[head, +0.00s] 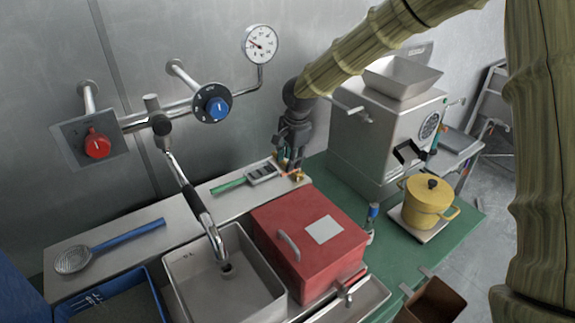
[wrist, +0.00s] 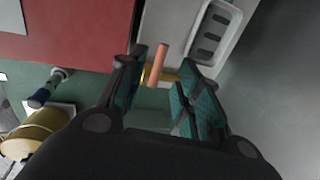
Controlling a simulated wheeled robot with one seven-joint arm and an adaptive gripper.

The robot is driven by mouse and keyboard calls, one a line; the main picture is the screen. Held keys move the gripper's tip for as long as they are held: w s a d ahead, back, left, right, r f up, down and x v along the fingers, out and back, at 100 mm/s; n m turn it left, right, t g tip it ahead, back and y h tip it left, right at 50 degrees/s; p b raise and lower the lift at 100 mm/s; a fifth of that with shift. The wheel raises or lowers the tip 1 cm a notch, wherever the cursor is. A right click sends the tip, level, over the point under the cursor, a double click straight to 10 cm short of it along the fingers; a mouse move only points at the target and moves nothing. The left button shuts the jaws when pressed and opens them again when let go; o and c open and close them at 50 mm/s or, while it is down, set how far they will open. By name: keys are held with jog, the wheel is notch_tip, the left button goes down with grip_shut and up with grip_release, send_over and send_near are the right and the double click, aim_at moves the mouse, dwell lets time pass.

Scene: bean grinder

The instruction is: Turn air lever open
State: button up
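A small brass valve (head: 298,176) sits at the right end of the pale ledge in the head view. An orange-copper rod, likely the air lever (wrist: 158,65), stands up from a brass fitting (wrist: 160,78) in the wrist view. My gripper (head: 290,155) points down over the valve and partly hides it. In the wrist view my gripper (wrist: 156,84) is open, with teal pads apart on either side of the rod. Gaps show between the rod and both pads, and I cannot see contact.
A red box (head: 285,225) stands close to the valve. A slotted tray (wrist: 210,32) with a green handle lies beside it on the ledge. The metal grinder (head: 375,135) and yellow pot (head: 422,205) are to the right. The sink faucet (head: 195,200) is left, below wall pipes.

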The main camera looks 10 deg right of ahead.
jog(key=shift+w+a+f+p, duration=0.1)
jog(key=shift+f+p, duration=0.1)
jog(key=shift+f, duration=0.5)
jog(key=shift+w+f+p, duration=0.15)
jog(key=shift+f+p, duration=0.05)
jog(key=shift+f, duration=0.45)
jog(key=shift+w+a+f+p, duration=0.1)
jog(key=shift+f+p, duration=0.1)
jog(key=shift+f, duration=0.5)
grip_shut()
